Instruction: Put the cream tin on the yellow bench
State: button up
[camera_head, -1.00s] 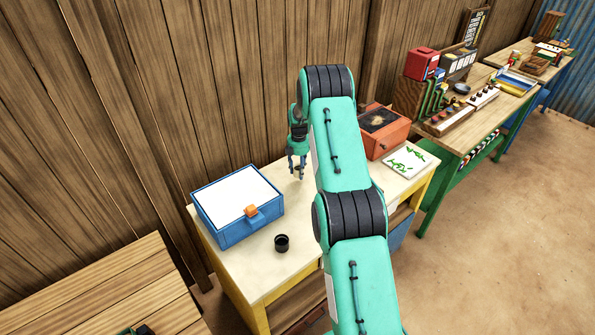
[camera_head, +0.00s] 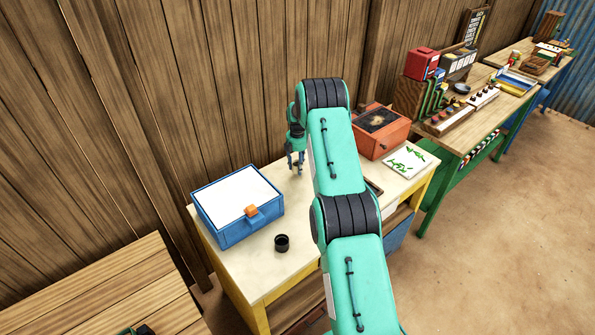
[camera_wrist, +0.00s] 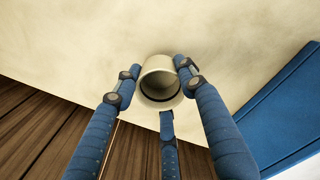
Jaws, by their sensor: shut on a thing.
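The cream tin (camera_wrist: 160,66) shows in the wrist view as a short open cylinder with a dark inside, its mouth facing my camera. My gripper (camera_wrist: 160,82) has three blue fingers shut around it. In the head view my gripper (camera_head: 297,168) points down over the back of the yellow bench (camera_head: 260,308), which has a pale top and yellow frame. I cannot make out the tin there against the pale top. Whether it touches the bench top is not clear.
A blue box with a white top (camera_head: 238,200) stands left of my gripper, and a small black cup (camera_head: 281,243) is in front of it. An orange box (camera_head: 382,133) and a white card with green marks (camera_head: 408,162) are to the right. A plank wall (camera_head: 230,80) runs behind.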

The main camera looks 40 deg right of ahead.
jog(key=shift+f, duration=1.4)
jog(key=shift+f, duration=0.15)
jog(key=o, duration=1.1)
jog(key=shift+o, duration=0.2)
jog(key=shift+r, duration=0.25)
notch_tip(320, 180, up, 12)
